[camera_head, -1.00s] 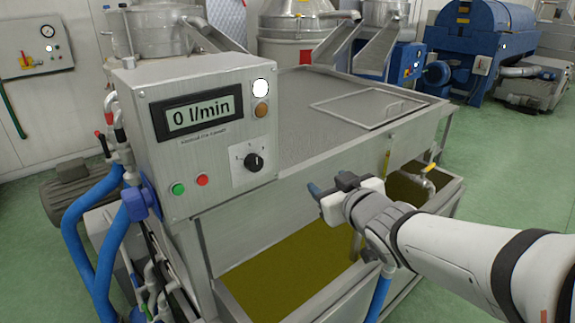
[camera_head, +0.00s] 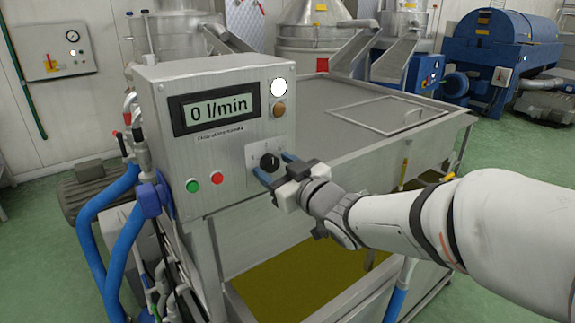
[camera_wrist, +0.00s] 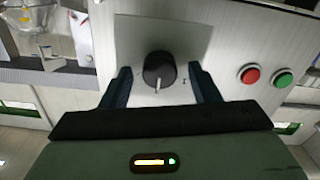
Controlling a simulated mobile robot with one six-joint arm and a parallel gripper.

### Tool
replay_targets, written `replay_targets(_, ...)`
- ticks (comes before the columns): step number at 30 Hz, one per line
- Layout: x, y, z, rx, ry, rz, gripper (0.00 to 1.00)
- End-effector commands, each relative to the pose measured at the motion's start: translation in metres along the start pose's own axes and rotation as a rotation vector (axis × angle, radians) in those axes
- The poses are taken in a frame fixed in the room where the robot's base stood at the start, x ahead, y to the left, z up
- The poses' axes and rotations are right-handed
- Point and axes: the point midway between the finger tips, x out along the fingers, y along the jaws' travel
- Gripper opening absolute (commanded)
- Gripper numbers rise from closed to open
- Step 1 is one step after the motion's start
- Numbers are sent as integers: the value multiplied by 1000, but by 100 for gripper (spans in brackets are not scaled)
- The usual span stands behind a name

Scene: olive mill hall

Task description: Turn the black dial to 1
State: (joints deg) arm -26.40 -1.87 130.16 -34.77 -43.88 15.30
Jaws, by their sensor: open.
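The black dial (camera_head: 269,161) sits on a pale plate on the front of the grey control box (camera_head: 233,150). In the wrist view the dial (camera_wrist: 159,70) is round and dark, with a light pointer line toward the bottom of the picture. In the wrist view the fingers of my gripper (camera_wrist: 162,82) stand left and right of the dial with a gap on each side. The display (camera_head: 215,108) reads 0 l/min.
A red button (camera_head: 217,177) and a green button (camera_head: 192,185) are left of the dial. Blue hoses (camera_head: 105,215) hang at the left. An open vat of olive-coloured liquid (camera_head: 300,275) lies below.

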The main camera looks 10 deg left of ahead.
Motion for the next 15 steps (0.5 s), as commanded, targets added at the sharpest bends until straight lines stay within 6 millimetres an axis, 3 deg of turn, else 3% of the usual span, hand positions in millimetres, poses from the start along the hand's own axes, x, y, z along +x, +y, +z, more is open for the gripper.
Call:
replay_targets(8,2,0,0,0,0,1,56)
replay_targets(15,2,1,0,0,0,2,37)
